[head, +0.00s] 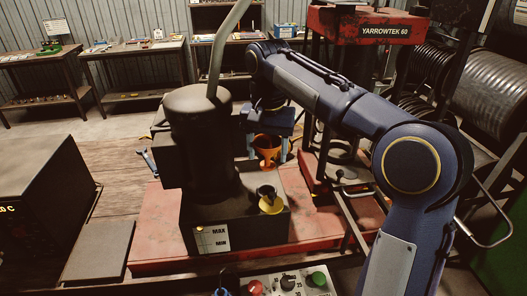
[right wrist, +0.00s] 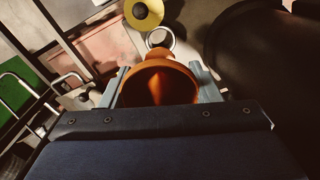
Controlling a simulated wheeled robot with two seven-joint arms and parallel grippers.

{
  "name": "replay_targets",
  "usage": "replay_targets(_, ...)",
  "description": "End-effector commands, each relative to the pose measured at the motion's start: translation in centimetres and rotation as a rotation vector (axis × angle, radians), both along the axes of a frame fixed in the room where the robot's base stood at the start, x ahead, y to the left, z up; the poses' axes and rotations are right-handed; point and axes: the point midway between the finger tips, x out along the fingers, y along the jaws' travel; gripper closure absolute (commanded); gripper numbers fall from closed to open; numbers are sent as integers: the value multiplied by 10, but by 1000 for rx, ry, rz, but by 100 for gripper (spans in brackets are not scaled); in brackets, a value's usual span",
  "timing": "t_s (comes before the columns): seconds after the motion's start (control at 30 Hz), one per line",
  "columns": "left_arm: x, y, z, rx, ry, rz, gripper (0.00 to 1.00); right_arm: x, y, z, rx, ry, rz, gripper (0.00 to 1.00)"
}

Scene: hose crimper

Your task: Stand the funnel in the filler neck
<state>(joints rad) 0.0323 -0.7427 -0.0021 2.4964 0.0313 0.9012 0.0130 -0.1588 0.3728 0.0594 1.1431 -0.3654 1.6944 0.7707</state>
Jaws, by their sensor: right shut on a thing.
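The orange funnel (head: 267,143) is held upright, wide mouth up, between the two fingers of my right gripper (head: 268,150). It hangs behind and above the dark tank block. My left gripper is not in view.
A yellow cap (head: 271,206) with a dark centre sits beside the neck. A tall dark cylinder (head: 198,130) with a grey hose rises left of the funnel. The red press frame (head: 335,25) stands behind and right. A control box (head: 290,282) is at the front.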

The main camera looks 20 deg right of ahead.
Motion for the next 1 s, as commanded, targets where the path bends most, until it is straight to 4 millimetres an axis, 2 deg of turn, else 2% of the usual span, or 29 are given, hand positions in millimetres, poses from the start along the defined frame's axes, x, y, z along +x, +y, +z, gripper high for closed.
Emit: replay_targets(1.0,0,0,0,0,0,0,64,0,0,-59,0,1,1,65)
